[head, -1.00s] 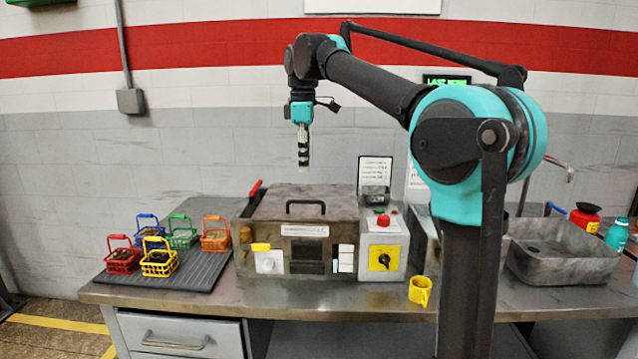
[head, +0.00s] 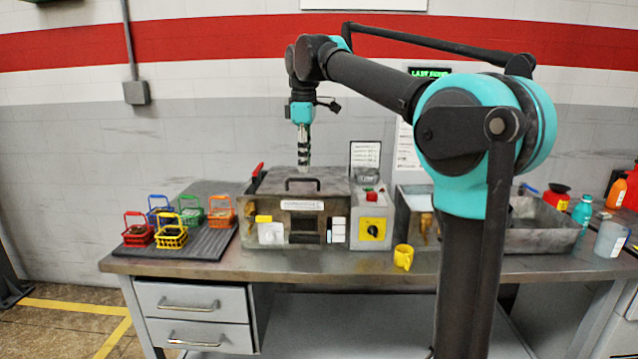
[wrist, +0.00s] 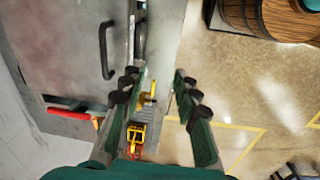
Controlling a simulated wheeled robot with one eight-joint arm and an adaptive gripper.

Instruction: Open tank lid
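The tank (head: 341,207) is a grey metal box on the bench. Its flat lid (head: 335,185) is closed and has a black bar handle (head: 303,180). The handle also shows in the wrist view (wrist: 105,50), left of the fingers. My gripper (head: 303,163) points down and overlaps the lid's back edge in the head view; its exact height above the lid is unclear. In the wrist view my gripper (wrist: 157,84) has its two fingers spread apart, with nothing between them touching. A red lever (head: 257,169) sits at the tank's left side.
Several colored baskets (head: 171,236) stand on a dark ribbed mat (head: 205,245) left of the tank. A yellow mug (head: 403,257) stands at the front edge. A metal basin (head: 545,236) is farther right.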

